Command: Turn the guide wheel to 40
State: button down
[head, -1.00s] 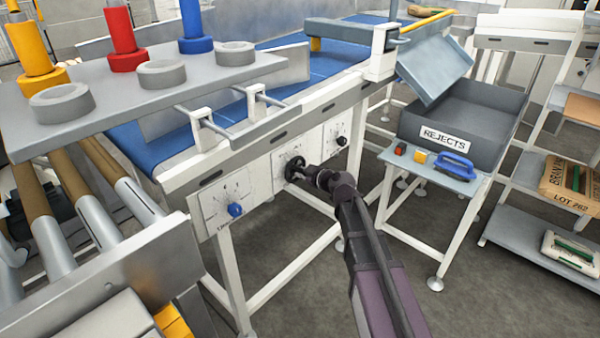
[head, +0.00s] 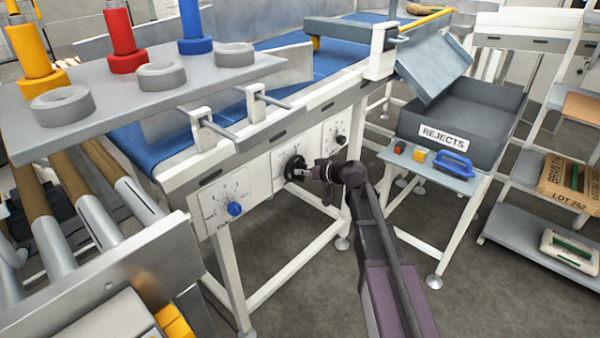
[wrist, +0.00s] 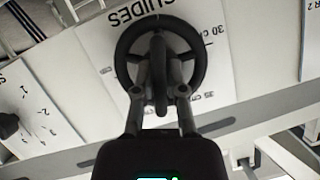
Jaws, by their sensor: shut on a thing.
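The guide wheel (head: 294,169) is a black handwheel on a white panel on the conveyor's side. In the wrist view the wheel (wrist: 121,50) fills the upper middle, in front of a panel (wrist: 208,75) lettered "GUIDES" with marks such as 30 and 35 cm. My gripper (wrist: 159,95) is shut on the wheel, its two fingers on either side of a spoke or grip part at the wheel's lower middle. In the head view my gripper (head: 308,173) reaches the wheel from the right. The 40 mark and any pointer cannot be made out.
A panel with a blue knob (head: 235,209) is left of the wheel, and one with a small black knob (head: 341,140) is right.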

jog(key=shift+d, duration=0.1)
dwell(0.4)
jog(key=c, duration=0.7)
grip_release()
jog(key=s+d+f+m+g+h, duration=0.2)
jog(key=s+d+f+m+h, duration=0.15)
jog(key=s+d, duration=0.45)
jog(key=s+d+f+m+g+h, duration=0.2)
jog(key=s+d+f+g+h, duration=0.15)
jog(key=s+d, duration=0.5)
jog(key=s+d+f+m+g+h, duration=0.2)
jog(key=s+d+f+m+h, duration=0.25)
jog(key=s, duration=0.55)
notch_tip(320, 180, up, 19)
jog(key=d+n+p, duration=0.1)
jog(key=n+p, duration=0.1)
jog(key=p, duration=1.7)
jog(key=shift+w, duration=0.15)
